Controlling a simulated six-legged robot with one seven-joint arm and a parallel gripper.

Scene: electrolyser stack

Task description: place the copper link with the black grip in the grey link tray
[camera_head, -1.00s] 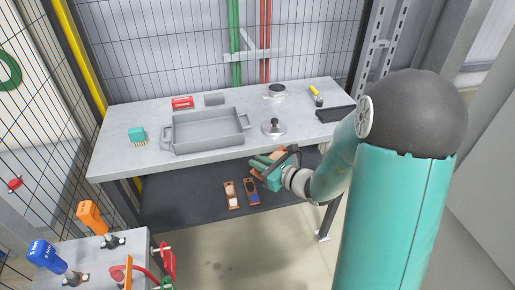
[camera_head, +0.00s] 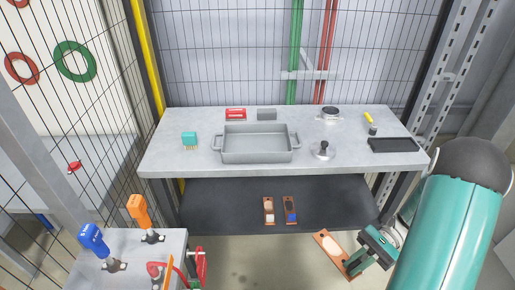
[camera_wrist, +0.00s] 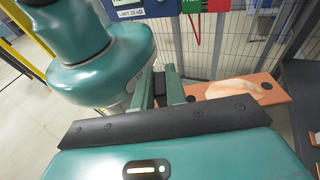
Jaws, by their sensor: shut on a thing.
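The grey link tray (camera_head: 258,155) stands empty on the upper bench top, with a handle at each end. My gripper (camera_head: 366,250) is at the lower right, in front of the bench and well away from the tray. It is shut on a flat copper link (camera_head: 329,247), which sticks out to the left, tilted. The link also shows in the wrist view (camera_wrist: 265,87), reaching right from the fingers (camera_wrist: 160,88). A dark piece shows between the fingers, probably the black grip, mostly hidden.
A side stand (camera_head: 130,245) is at lower left.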

